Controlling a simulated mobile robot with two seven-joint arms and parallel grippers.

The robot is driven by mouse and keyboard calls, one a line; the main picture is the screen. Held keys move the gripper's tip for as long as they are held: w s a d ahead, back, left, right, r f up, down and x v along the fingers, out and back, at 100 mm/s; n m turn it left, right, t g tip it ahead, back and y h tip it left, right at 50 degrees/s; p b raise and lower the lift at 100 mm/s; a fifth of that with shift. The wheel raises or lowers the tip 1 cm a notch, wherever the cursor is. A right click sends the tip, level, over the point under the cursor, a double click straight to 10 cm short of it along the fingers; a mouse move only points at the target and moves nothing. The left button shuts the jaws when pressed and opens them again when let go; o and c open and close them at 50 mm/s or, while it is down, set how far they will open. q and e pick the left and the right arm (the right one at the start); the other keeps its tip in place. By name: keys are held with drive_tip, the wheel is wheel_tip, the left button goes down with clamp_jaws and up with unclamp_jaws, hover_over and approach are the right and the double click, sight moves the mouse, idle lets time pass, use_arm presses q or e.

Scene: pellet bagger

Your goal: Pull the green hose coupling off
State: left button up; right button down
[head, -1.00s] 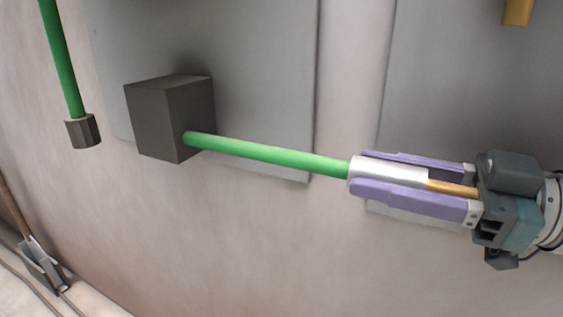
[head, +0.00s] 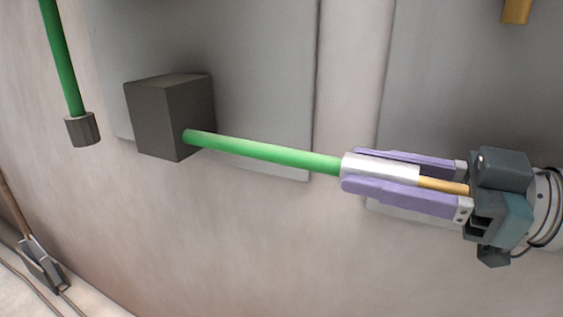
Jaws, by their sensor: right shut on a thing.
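A green hose (head: 262,152) runs from a dark grey block (head: 170,118) on the wall, slightly downward to the right. At its right end is a silver cylindrical coupling (head: 385,169). My right gripper (head: 362,170) is shut on the coupling, with one purple finger above it and one below. A thin orange-brass rod (head: 443,185) shows between the fingers, right of the coupling, and runs towards the gripper's palm. The fingers hide parts of the coupling's sides. My left gripper is not in view.
Another green hose (head: 62,55) hangs at the upper left, with a dark fitting (head: 82,129) at its lower end. An orange-yellow piece (head: 516,10) shows at the top right. The wall below the held hose is clear.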

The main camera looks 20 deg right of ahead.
sight(336, 165)
drive_tip(key=x, duration=0.4)
drive_tip(key=shift+b, duration=0.35)
drive_tip(key=shift+f, duration=0.1)
drive_tip(key=c, duration=0.9)
unclamp_jaws()
drive_tip(key=o, duration=0.3)
drive_tip(key=shift+w+a, duration=0.1)
drive_tip(key=shift+w, duration=0.05)
drive_tip(key=shift+o, duration=0.8)
drive_tip(key=p+v, duration=0.2)
drive_tip(key=v, duration=0.8)
